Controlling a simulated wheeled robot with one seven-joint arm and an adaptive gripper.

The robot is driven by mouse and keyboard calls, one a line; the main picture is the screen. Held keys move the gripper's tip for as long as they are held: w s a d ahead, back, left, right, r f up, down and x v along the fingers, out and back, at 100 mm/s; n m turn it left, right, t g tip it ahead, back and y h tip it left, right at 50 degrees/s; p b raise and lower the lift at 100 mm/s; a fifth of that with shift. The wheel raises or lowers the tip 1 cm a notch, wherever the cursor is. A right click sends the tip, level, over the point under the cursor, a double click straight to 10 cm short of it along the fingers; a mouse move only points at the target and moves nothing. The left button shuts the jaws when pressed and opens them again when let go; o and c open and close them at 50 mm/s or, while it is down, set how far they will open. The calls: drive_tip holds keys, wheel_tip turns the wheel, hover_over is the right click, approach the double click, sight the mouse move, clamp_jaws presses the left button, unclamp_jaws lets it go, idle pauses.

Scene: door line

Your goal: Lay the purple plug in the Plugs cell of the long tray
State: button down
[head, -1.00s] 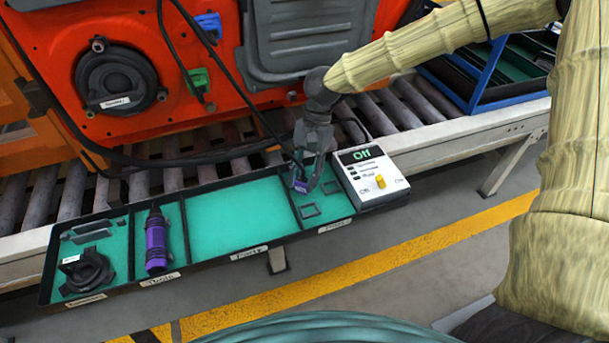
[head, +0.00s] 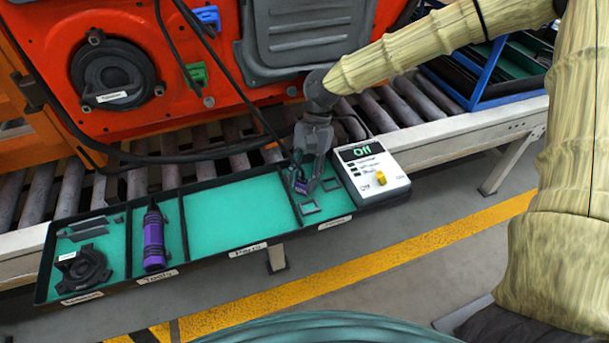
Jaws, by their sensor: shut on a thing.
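The long tray (head: 215,263) has a green floor and dividers, and lies in front of the roller conveyor. Its right-end cell (head: 326,199), with a label too blurred to read surely, holds two small dark square frames. My gripper (head: 304,188) points down in this cell, near its left divider. It is shut on the purple plug (head: 301,187), which is mostly hidden by the fingers. A dark cable runs down to the plug from the upper left. I cannot tell whether the plug touches the cell floor.
A control box (head: 372,172) reading "Off" stands right beside the cell. A purple tool (head: 154,240) and a black round part (head: 83,270) lie in left cells. The wide middle cell (head: 235,215) is empty. The orange machine (head: 130,70) stands behind.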

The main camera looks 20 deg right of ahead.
drive_tip(key=c, duration=1)
unclamp_jaws()
wheel_tip(320, 180, up, 10)
drive_tip(key=shift+f, duration=0.1)
drive_tip(key=shift+s, duration=0.1)
